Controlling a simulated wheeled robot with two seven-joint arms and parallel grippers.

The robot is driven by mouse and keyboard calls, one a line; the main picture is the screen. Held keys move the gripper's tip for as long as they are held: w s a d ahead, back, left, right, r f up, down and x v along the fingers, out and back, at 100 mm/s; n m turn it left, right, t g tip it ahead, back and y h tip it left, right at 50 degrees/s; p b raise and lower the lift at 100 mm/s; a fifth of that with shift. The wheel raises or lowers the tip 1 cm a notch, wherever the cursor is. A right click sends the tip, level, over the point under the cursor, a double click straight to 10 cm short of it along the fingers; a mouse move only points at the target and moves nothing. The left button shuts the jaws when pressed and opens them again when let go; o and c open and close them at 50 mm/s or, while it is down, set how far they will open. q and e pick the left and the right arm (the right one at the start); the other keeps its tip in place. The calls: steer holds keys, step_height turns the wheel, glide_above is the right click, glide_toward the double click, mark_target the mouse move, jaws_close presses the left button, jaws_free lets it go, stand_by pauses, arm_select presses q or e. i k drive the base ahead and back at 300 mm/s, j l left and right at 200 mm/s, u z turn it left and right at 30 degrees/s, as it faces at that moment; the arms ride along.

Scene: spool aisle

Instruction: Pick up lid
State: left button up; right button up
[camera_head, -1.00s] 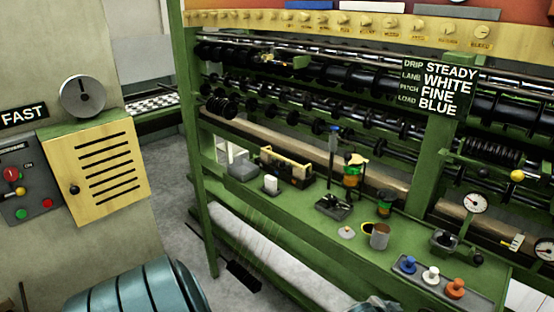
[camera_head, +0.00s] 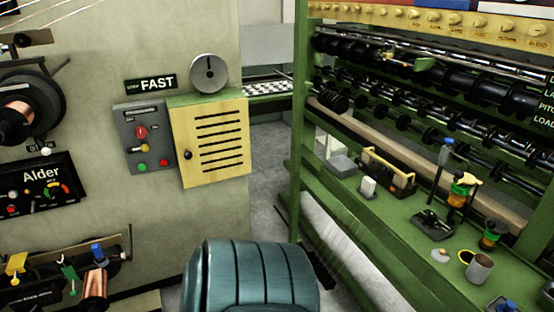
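A small pale round lid-like disc with a knob (camera_head: 440,256) lies on the green bench (camera_head: 395,222) of the machine at the right. It is small in view, so I cannot be sure it is the lid. Neither of my grippers shows in the head view.
The bench also holds a dark tray (camera_head: 433,226), an orange-and-green stand (camera_head: 460,190), a white block (camera_head: 368,187) and a yellow-handled box (camera_head: 388,172). Left is a wall with a yellow cabinet (camera_head: 212,143) and an Alder panel (camera_head: 40,184). Grey floor lies between.

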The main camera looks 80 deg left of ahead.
mark_target(440, 255)
steer(key=u, duration=1.3)
